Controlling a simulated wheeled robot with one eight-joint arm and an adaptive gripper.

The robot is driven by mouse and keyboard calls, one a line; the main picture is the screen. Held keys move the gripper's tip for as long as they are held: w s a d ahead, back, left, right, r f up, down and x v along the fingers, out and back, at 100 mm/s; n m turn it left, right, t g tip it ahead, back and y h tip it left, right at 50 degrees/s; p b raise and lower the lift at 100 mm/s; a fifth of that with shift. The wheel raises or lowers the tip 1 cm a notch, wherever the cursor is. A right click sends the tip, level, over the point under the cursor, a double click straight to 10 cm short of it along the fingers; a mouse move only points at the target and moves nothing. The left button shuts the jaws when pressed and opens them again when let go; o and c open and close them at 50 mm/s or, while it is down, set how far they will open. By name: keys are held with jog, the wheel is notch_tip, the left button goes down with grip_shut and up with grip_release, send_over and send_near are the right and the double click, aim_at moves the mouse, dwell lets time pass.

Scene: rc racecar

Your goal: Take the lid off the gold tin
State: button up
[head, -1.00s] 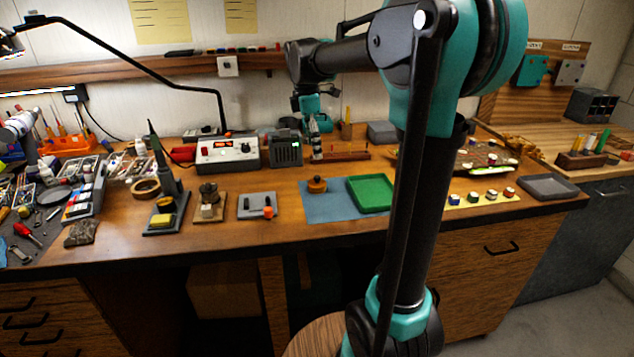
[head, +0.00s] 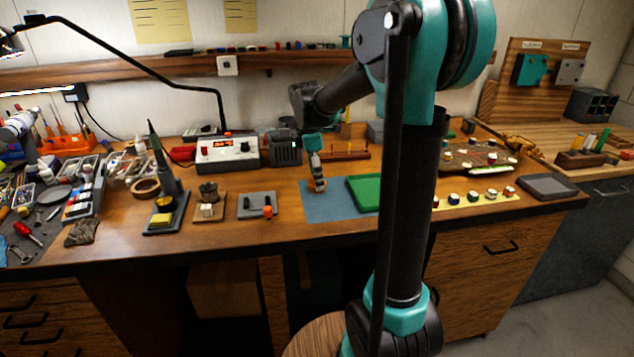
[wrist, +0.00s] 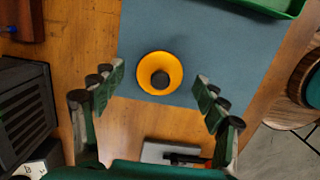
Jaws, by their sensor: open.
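The gold tin (wrist: 145,81) stands on the blue mat (wrist: 215,45). In the wrist view I see it from above as a round gold shape with a dark round knob (wrist: 160,79) at its middle. My gripper (wrist: 158,88) is open above it, one finger to each side, with clear gaps between the fingers and the tin.
A green tray (head: 363,191) stands on the mat right of the tin. A grey pad (head: 251,207) with small parts lies to the left. A dark vented device (head: 284,149) and a wooden rack (head: 345,155) stand behind.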

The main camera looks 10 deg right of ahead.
jog(key=shift+c, duration=0.6)
jog(key=c, duration=0.8)
